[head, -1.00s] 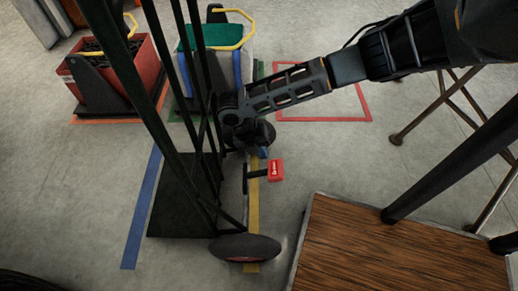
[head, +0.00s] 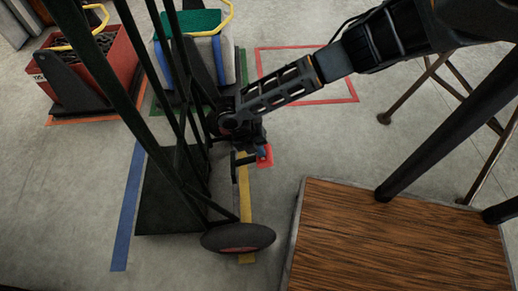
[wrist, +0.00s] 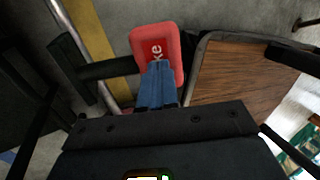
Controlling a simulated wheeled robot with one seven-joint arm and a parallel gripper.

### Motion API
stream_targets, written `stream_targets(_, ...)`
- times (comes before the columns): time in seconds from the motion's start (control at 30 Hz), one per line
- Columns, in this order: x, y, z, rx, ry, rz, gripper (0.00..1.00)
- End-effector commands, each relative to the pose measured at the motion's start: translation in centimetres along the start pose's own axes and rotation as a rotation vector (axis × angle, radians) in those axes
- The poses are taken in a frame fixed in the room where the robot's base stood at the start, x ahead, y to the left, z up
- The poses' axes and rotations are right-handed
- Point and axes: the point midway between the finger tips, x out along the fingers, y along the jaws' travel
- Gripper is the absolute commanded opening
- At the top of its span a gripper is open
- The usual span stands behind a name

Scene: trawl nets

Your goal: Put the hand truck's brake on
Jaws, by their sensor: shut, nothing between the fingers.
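The hand truck (head: 168,205) stands upright on the floor, with a dark frame and a black wheel (head: 238,238) at its near side. Its brake pedal (head: 266,160) is a small red block on a dark arm beside the frame. In the wrist view the red pedal (wrist: 146,40) shows white lettering, partly covered by my fingers. My gripper (head: 262,151) is shut and empty, its blue fingertips (wrist: 158,70) overlapping the pedal's edge. I cannot tell whether they touch or press it.
A brown wood-topped platform (head: 400,240) lies close on the right. A red crate (head: 90,75) and a load with a green top (head: 190,25) stand behind. Blue and yellow floor stripes run by the truck. The red-outlined floor square (head: 330,93) is clear.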

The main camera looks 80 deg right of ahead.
Motion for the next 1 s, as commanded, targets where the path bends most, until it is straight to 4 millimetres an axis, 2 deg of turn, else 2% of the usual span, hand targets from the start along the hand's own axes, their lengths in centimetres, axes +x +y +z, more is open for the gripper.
stream_targets(0.37,1.2,-0.7,-0.1,0.004,0.003,0.114,0.00)
stream_targets(0.87,6.3,-1.0,0.1,0.003,-0.001,0.514,0.00)
stream_targets(1.0,7.3,-0.6,0.0,-0.003,-0.001,0.512,0.00)
